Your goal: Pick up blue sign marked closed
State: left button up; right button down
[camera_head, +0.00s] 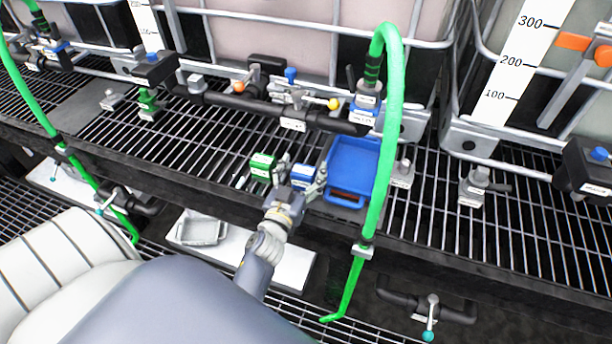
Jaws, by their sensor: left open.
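A small blue sign block (303,173) with a white label stands on the black grating, left of a blue tray. Its lettering is too small to read. My left gripper (299,180) reaches up to it, open, with its fingers around or just in front of the sign. I cannot tell whether they touch it. The gripper hides the sign's lower part. A similar green sign block (262,165) with a white label stands just left of the gripper. My right gripper is not in view.
A blue tray (354,165) stands close to the right of the gripper. A green hose (385,130) arches beside it. A black manifold pipe with valves (270,104) runs behind, before the caged totes. A grey tray (203,231) lies on a white board (285,264) below.

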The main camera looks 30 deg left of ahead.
pick_arm(q)
jog(key=shift+s, duration=0.1)
jog(key=shift+c, duration=1.4)
jog(key=shift+f, duration=0.1)
jog(key=c, duration=0.9)
